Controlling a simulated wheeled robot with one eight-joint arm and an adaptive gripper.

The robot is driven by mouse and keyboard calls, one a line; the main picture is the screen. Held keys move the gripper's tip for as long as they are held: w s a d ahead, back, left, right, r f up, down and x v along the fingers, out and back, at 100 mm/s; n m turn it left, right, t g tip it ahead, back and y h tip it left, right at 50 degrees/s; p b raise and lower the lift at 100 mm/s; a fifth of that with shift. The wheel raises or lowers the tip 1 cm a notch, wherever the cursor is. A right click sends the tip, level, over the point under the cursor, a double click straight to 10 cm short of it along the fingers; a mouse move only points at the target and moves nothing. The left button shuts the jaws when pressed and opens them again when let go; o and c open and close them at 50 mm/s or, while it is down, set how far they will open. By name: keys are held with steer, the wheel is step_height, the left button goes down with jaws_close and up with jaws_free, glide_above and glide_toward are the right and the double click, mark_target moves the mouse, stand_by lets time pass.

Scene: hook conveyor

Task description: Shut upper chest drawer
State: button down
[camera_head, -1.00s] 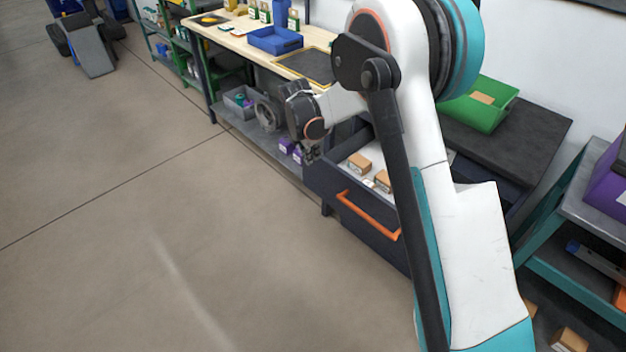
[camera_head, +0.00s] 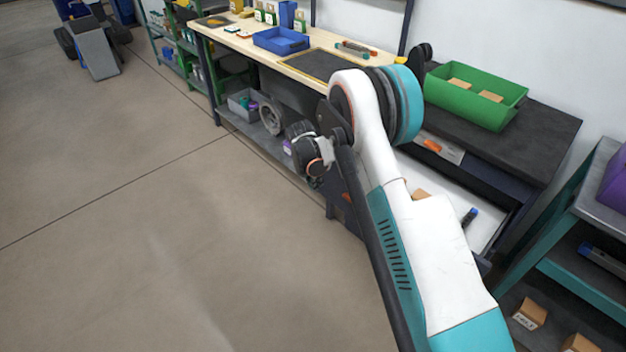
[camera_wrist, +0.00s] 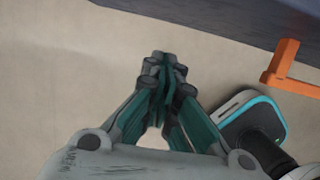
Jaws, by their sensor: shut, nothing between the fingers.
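The dark chest (camera_head: 545,130) stands right of the workbench. Its upper drawer (camera_head: 484,190) is open, and its pale floor shows with a cardboard box, a blue-ended item and a grey-and-orange item. My arm hides much of the drawer and most of its front. In the wrist view the dark drawer front (camera_wrist: 205,14) crosses the top, with its orange handle (camera_wrist: 284,62) at the right. My gripper (camera_wrist: 165,62) is shut and empty, apart from and left of the handle, with floor behind it. In the head view its tips are hard to make out near the drawer's left front corner.
A green bin (camera_head: 475,100) with boxes sits on the chest top. The workbench (camera_head: 270,55) with a blue tray (camera_head: 281,40) stands to the left. A teal-framed shelf (camera_head: 575,262) stands close on the right. The floor (camera_head: 130,240) at left is open.

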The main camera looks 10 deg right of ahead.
mark_target(324, 177)
steer(key=shift+w+d+r+b, duration=0.15)
steer(key=shift+w+d+b, duration=0.1)
steer(key=shift+w+d, duration=0.45)
steer(key=shift+w+d+r+b, duration=0.1)
steer(key=shift+w+d+b, duration=0.25)
steer(key=shift+d, duration=0.55)
